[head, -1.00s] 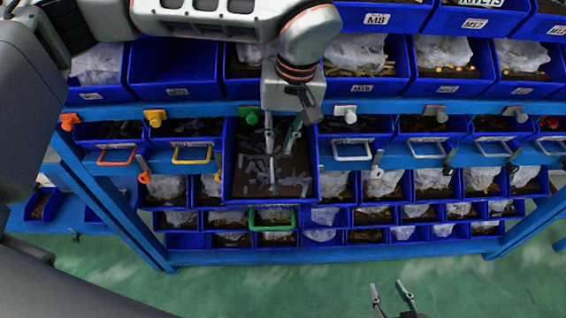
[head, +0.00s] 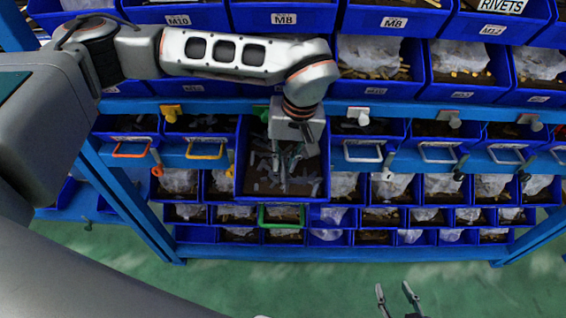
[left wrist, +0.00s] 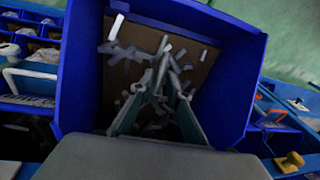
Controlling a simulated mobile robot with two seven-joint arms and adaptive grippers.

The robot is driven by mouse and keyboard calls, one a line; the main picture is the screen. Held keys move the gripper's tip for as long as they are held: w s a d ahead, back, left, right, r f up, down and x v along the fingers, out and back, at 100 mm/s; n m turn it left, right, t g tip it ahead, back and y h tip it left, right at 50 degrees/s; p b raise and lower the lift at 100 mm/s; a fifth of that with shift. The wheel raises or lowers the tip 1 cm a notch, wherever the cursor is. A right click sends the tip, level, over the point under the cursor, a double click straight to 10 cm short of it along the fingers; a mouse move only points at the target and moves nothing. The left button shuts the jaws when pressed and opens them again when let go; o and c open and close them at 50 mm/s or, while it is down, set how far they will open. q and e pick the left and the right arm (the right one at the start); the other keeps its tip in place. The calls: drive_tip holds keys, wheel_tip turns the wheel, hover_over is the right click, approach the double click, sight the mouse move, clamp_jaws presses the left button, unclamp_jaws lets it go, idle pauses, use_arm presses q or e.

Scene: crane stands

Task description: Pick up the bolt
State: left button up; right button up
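The pulled-out blue bin (head: 240,170) holds many loose grey bolts on a brown bottom; it fills the middle of the left wrist view (left wrist: 235,95). My left gripper (head: 284,182) points down into this bin. Its fingers come together at the tips in the left wrist view (left wrist: 161,78), with a grey bolt (left wrist: 165,50) between them. The fingers look shut on it, among the other bolts. Whether the bolt is clear of the bin bottom cannot be told. My right gripper (head: 396,292) is open and empty over the green floor, at the bottom edge of the head view.
Blue racks of bins surround the pulled-out bin. A green handle (head: 281,216) shows at its front. Bins with orange (head: 131,150), yellow (head: 206,151) and white (head: 363,152) handles stand on either side. Green floor (head: 300,275) in front is free.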

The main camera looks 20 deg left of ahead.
sight(283, 167)
use_arm(q)
clamp_jaws()
drive_tip(key=shift+r, duration=0.1)
wheel_tip(283, 167, up, 20)
drive_tip(key=shift+a, duration=0.15)
idle(0.5)
